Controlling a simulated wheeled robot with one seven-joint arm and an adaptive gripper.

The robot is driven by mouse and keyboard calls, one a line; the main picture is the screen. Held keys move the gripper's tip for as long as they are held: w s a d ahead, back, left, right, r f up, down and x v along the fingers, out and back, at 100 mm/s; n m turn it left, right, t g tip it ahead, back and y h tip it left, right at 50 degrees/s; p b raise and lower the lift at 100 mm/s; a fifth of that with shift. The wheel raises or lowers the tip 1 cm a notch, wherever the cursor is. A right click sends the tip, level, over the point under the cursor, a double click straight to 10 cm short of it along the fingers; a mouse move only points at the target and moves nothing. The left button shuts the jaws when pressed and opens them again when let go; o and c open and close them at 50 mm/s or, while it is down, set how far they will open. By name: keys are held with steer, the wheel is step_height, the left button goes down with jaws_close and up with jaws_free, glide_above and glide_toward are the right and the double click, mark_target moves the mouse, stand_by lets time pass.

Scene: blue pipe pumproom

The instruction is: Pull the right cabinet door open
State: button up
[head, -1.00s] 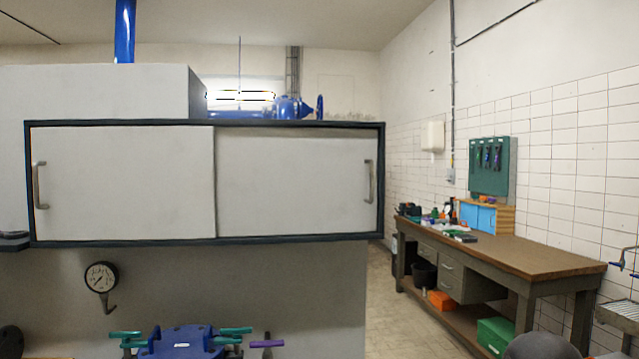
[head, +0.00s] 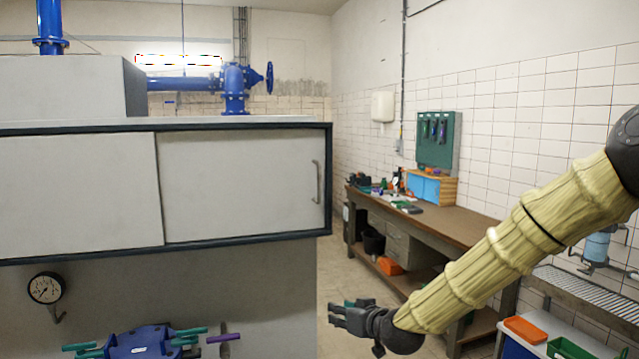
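The cabinet is a wide box with a dark frame (head: 240,240) and two pale doors, in the head view. The right cabinet door (head: 235,185) is closed flat in the frame, with a vertical metal bar handle (head: 316,182) near its right edge. The left door (head: 75,195) is also closed; its handle is out of view. My gripper (head: 335,312) is at the bottom centre, below and right of the cabinet, apart from the handle. Its fingers point left. It is small in the view, and I cannot tell how far its fingers are spread.
A pressure gauge (head: 45,288) hangs under the cabinet. A blue flanged fitting (head: 145,343) with teal and purple handles is at the bottom left. A wooden workbench (head: 450,220) stands along the right wall. Open floor shows between cabinet and bench.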

mark_target(320, 184)
steer(key=w+r+n+t+y+p, duration=0.1)
steer(key=w+r+t, duration=0.1)
steer(key=r, duration=1.3)
steer(key=w+r+n+t+y+p, duration=0.1)
steer(key=w+r+t+p, duration=0.1)
steer(key=r, duration=1.3)
steer(key=p+x, duration=0.1)
steer(key=x, duration=0.2)
steer(key=p+x, duration=0.2)
steer(key=x, duration=0.1)
steer(key=p+x, duration=0.1)
steer(key=x, duration=0.2)
steer(key=shift+w+a+r, duration=0.1)
steer(key=shift+w+a, duration=0.05)
steer(key=shift+a, duration=0.35)
steer(key=shift+p+x, duration=0.45)
steer(key=shift+x, duration=0.4)
jaws_close()
